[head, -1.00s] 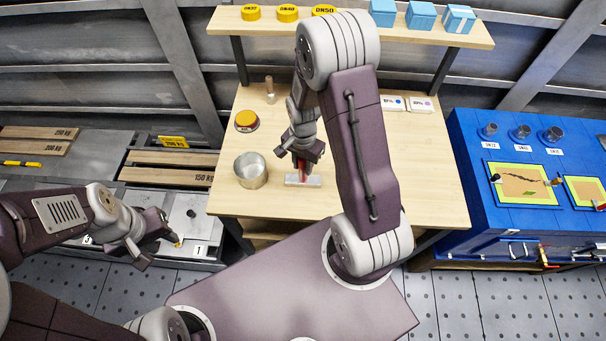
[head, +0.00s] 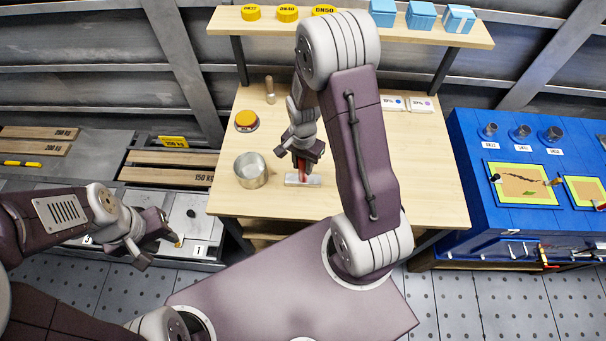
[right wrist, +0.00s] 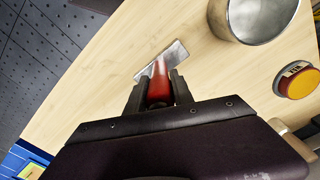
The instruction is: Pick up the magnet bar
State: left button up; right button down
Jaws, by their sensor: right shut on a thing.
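The magnet bar has a red grip (head: 302,170) that stands up from a flat grey metal base (head: 292,181) on the wooden table. It also shows in the right wrist view as a red grip (right wrist: 158,88) with a shiny base (right wrist: 170,58). My right gripper (head: 301,163) points down over it, shut on the red grip, with a finger on each side in the right wrist view (right wrist: 158,92). The base looks to be at the table top; I cannot tell if it touches. My left gripper (head: 168,236) is away at the left, and its jaws are too small to judge.
A metal cup (head: 251,171) stands just left of the magnet bar. An orange-topped button (head: 246,120) and a small wooden peg (head: 270,90) are farther back. White labelled cards (head: 408,104) lie at the back right. The wooden table (head: 430,165) is clear at the right.

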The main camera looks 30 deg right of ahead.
jog(key=shift+w, duration=0.1)
dwell(0.3)
notch_tip(320, 180, up, 4)
jog(key=shift+d+r, duration=0.1)
jog(key=shift+r, duration=0.1)
jog(key=s+d+r, duration=0.6)
jog(key=s+d, duration=0.1)
jog(key=d, duration=0.1)
jog(key=shift+s+d+r, duration=0.3)
jog(key=shift+s, duration=0.1)
